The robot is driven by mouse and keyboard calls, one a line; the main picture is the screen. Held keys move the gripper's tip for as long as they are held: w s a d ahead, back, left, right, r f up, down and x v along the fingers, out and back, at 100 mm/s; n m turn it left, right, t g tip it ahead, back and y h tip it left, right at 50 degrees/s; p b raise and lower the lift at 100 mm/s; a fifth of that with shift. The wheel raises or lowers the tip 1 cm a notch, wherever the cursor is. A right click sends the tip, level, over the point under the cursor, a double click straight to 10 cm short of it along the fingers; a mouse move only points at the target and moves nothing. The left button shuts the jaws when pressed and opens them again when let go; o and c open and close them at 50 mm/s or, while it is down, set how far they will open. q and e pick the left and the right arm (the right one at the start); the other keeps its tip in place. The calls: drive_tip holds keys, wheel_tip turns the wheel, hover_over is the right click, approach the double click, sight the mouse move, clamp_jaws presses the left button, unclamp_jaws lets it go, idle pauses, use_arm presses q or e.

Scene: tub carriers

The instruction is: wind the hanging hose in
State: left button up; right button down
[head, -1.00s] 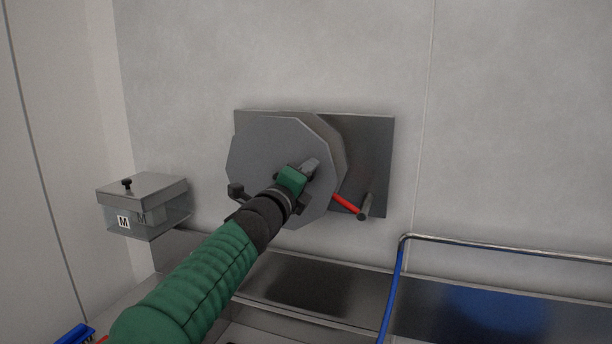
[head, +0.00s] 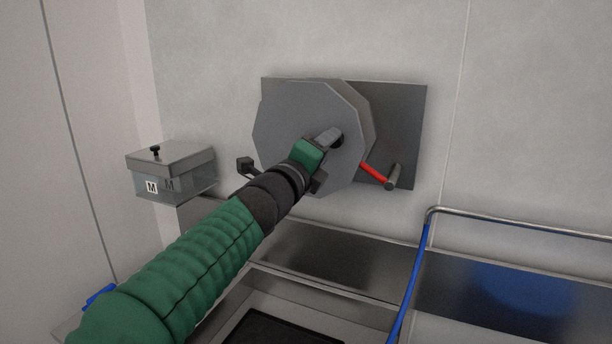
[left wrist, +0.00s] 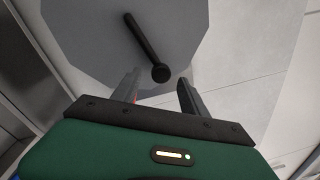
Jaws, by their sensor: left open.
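A grey many-sided reel (head: 285,118) is fixed to a dark metal plate (head: 405,115) on the wall. A red bar (head: 373,172) with a grey cylinder end (head: 393,177) sticks out at its lower right. My left gripper (head: 330,137) is open in front of the reel's face. In the left wrist view, a dark bar with a round knob (left wrist: 160,73) shows before the reel (left wrist: 85,35), lined up between my open fingers; I cannot tell if they touch. A dark block (head: 245,166) shows left of my wrist. I cannot make out a hanging hose. My right gripper is out of view.
A lidded box marked M (head: 170,172) is on the wall at left. A steel ledge (head: 330,258) runs below the reel. A steel rail (head: 520,223) with a blue upright (head: 408,290) stands at lower right. The wall right of the plate is clear.

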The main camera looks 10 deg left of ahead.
sight(334, 147)
use_arm(q)
drive_tip(key=b+v, duration=0.1)
drive_tip(key=v, duration=1)
drive_tip(key=shift+s, duration=0.3)
drive_tip(key=shift+f, duration=0.1)
drive_tip(key=w+d+n+p, duration=0.1)
drive_tip(key=w+n+p, duration=0.4)
drive_tip(key=n+p, duration=0.4)
drive_tip(key=w+d+r+n+p, duration=0.1)
drive_tip(key=w+n+p, duration=0.4)
drive_tip(key=n+p, duration=0.4)
drive_tip(key=w+d+r+n+y+p, duration=0.1)
drive_tip(key=w+d+n+p, duration=0.1)
drive_tip(key=w+n+p, duration=0.3)
drive_tip(key=shift+w+n+g+p, duration=0.15)
drive_tip(key=shift+n+g+p, duration=0.05)
drive_tip(key=shift+n+p, duration=1.1)
drive_tip(key=shift+w+n+g+p, duration=0.1)
drive_tip(key=shift+n+g+p, duration=0.1)
drive_tip(key=shift+n+p, duration=1.05)
drive_tip(key=shift+w+f+m+p, duration=0.15)
drive_tip(key=shift+w+m+p, duration=0.2)
drive_tip(key=shift+w+p, duration=0.1)
clamp_jaws()
